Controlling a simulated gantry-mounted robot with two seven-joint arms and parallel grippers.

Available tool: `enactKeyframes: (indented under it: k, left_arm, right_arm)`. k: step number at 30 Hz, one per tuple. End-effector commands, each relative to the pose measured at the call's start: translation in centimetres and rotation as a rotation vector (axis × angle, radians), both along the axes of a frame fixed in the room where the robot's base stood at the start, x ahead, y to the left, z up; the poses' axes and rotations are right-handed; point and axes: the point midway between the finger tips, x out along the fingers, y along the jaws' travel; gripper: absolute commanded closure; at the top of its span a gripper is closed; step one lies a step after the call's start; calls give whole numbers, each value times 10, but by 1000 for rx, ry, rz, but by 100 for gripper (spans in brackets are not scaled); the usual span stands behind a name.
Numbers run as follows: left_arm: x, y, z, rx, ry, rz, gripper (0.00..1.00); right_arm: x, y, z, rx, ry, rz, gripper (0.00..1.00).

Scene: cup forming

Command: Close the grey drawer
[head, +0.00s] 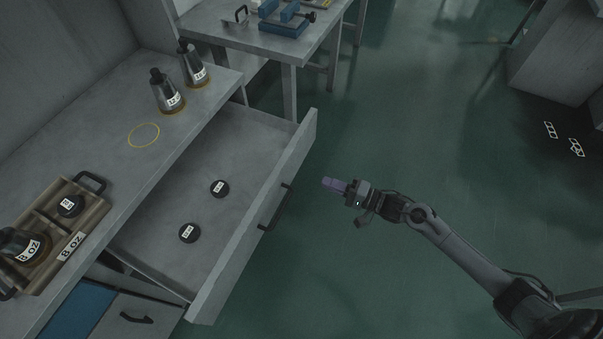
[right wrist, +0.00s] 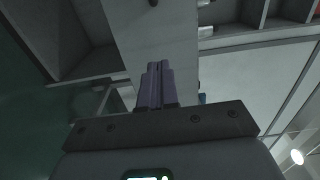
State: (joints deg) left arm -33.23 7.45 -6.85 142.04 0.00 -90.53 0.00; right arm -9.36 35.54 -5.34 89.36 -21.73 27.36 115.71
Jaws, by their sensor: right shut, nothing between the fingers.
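The grey drawer (head: 187,204) is pulled well out from under the counter in the head view. Two black round pieces with white labels (head: 219,188) lie inside it. Its front panel (head: 250,222) carries a dark bar handle (head: 276,207) on the outer face. My right gripper (head: 328,183) is to the right of the handle and apart from it, its purple fingers pointing left toward the drawer front. The fingers also show shut and empty in the right wrist view (right wrist: 155,85). My left gripper is not in view.
On the counter (head: 115,110) stand two dark labelled flasks (head: 168,95), a yellow ring mark (head: 144,135) and a wooden tray (head: 97,208) with labelled items. A lower drawer (head: 135,318) is below. Another table (head: 290,52) stands behind. Green floor to the right is open.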

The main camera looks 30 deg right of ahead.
Motion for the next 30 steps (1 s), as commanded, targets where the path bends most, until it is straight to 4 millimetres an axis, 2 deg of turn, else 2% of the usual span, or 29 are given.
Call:
enactKeyframes:
  k: [1, 6, 15, 21, 30]
  left_arm:
    - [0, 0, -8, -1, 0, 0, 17]
    - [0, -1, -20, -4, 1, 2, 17]
    - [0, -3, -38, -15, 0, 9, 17]
    - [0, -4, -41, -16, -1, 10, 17]
    - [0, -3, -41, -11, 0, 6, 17]
  right_arm:
    - [9, 7, -2, 1, -4, 1, 100]
    - [35, 25, -3, 1, -4, 0, 100]
    - [68, 50, -2, 0, -2, 0, 100]
    - [77, 57, -1, 0, 0, -1, 100]
    - [78, 58, 0, 0, 0, -1, 100]
